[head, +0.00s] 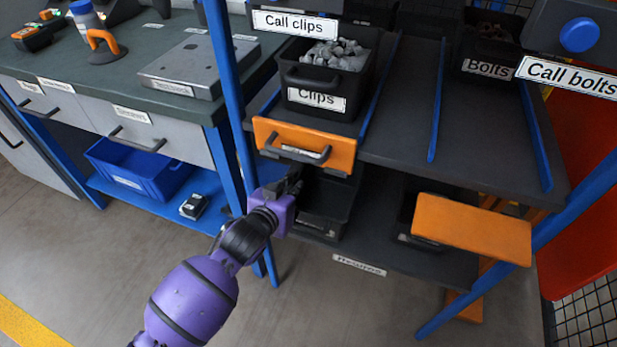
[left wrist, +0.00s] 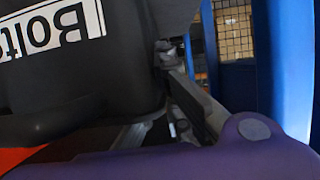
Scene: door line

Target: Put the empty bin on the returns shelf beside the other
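A black empty bin (head: 322,212) is on or just above the lower shelf (head: 385,250), whose front edge carries a "Returns" label (head: 358,265). A second dark bin (head: 405,218) stands on that shelf further right, partly hidden by an orange panel. My left gripper (head: 292,186) is at the left side of the empty bin, its fingers mostly hidden. In the left wrist view a black bin (left wrist: 90,90) with an upside-down "Bolts" label fills the left, close to the gripper fingers (left wrist: 185,95). I cannot tell whether they grip it. My right gripper is out of view.
The upper shelf (head: 400,150) holds a filled clips bin (head: 318,85) and a bolts bin (head: 490,40). An orange handled panel (head: 303,145) hangs above the empty bin; another orange panel (head: 470,230) juts out at right. Blue posts (head: 228,100) flank the rack.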

